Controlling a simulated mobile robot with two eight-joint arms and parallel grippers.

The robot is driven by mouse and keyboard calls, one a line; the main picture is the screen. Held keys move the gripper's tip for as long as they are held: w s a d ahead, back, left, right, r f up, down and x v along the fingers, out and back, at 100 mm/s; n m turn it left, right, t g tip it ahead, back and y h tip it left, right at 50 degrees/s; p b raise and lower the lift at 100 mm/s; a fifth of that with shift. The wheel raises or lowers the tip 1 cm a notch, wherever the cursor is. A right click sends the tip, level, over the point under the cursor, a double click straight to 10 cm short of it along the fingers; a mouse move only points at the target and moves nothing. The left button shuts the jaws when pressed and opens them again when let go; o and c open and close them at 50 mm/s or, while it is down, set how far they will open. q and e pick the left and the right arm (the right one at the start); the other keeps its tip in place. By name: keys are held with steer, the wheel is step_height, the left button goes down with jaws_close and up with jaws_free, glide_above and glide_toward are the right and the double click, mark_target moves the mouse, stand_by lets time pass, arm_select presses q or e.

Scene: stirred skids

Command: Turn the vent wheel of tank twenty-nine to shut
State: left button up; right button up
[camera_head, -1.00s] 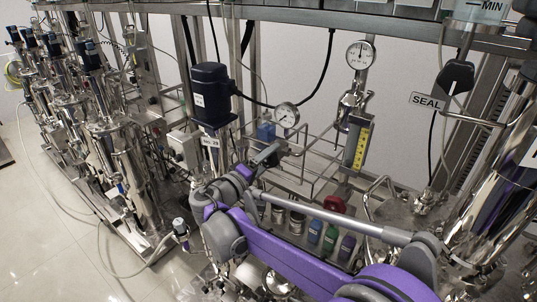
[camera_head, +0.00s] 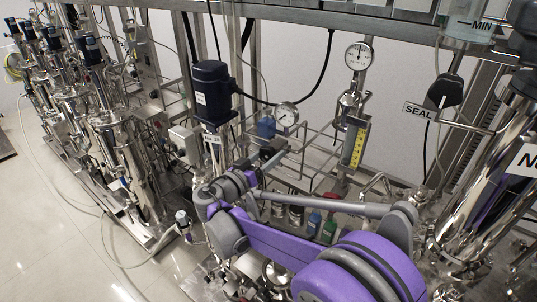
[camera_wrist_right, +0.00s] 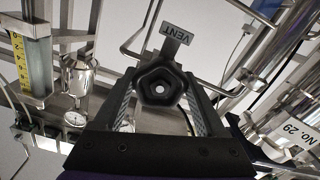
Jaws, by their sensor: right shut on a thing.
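The vent wheel (camera_wrist_right: 160,77) is a dark, five-sided knob with a pale centre, in the middle of the right wrist view. A grey tag reading VENT (camera_wrist_right: 177,33) stands just beyond it. My right gripper (camera_head: 270,153) reaches the pipework beside the blue motor in the head view. In the wrist view its two fingers are on either side of the wheel, shut on it. A NO. 29 plate (camera_wrist_right: 297,132) shows at the right of the wrist view. In the head view the wheel is hidden or too small to make out. My left gripper is not in view.
A black knob with a SEAL tag (camera_head: 418,111) is farther right. Green and other bottles (camera_head: 329,228) are partly behind my arm. Clear floor lies at the left.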

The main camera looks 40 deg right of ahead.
steer(key=shift+m, duration=1.8)
steer(key=o, duration=1.3)
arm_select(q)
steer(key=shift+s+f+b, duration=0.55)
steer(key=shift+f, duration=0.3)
arm_select(e)
steer(key=v, duration=1.1)
